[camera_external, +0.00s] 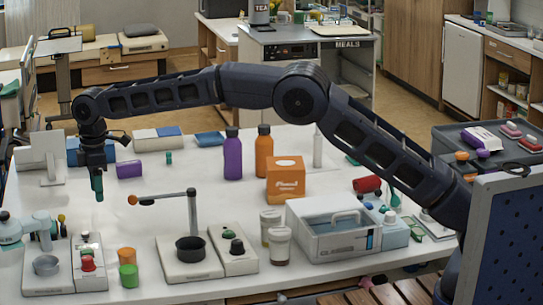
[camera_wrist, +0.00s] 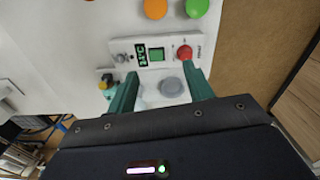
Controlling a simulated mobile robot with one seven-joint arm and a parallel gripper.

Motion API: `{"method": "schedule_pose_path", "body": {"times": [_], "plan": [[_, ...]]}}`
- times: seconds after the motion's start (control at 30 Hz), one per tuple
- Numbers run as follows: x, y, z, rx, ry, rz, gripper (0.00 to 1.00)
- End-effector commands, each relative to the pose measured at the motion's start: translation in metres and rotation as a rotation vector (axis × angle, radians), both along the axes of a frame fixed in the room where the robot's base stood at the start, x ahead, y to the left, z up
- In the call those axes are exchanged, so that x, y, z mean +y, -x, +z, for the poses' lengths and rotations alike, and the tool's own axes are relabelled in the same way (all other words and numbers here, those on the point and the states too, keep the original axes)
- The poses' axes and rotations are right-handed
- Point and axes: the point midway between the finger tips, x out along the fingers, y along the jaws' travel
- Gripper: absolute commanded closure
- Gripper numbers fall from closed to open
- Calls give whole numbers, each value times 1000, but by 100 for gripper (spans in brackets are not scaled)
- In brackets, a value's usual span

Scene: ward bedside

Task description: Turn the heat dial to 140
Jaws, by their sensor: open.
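My gripper (camera_external: 98,188) hangs from the wrist at the left, pointing down above the white table. In the wrist view its two green fingers (camera_wrist: 160,90) are apart with nothing held between them. A control panel (camera_external: 88,268) stands below, with a red knob (camera_external: 88,263). In the wrist view this panel (camera_wrist: 170,38) shows the red knob (camera_wrist: 185,52), a green square, a small display and a grey knob (camera_wrist: 122,58). A second panel (camera_external: 240,266) beside the black pot (camera_external: 190,248) has a dark knob (camera_external: 237,246). No dial marking 140 is readable.
Purple (camera_external: 232,155) and orange bottles stand further back.

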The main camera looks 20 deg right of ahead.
Motion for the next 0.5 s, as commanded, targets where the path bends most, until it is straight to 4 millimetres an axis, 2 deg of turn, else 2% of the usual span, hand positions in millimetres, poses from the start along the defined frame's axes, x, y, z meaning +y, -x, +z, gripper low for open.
{"method": "schedule_pose_path", "body": {"times": [0.03, 0.1, 0.2, 0.33, 0.5], "plan": [[16, 16, -14, 1, 8, 31, 48], [31, 33, -27, 1, 15, 66, 48], [45, 49, -40, 2, 20, 101, 48], [53, 59, -49, 3, 25, 120, 48], [54, 60, -62, 3, 28, 123, 48]]}}
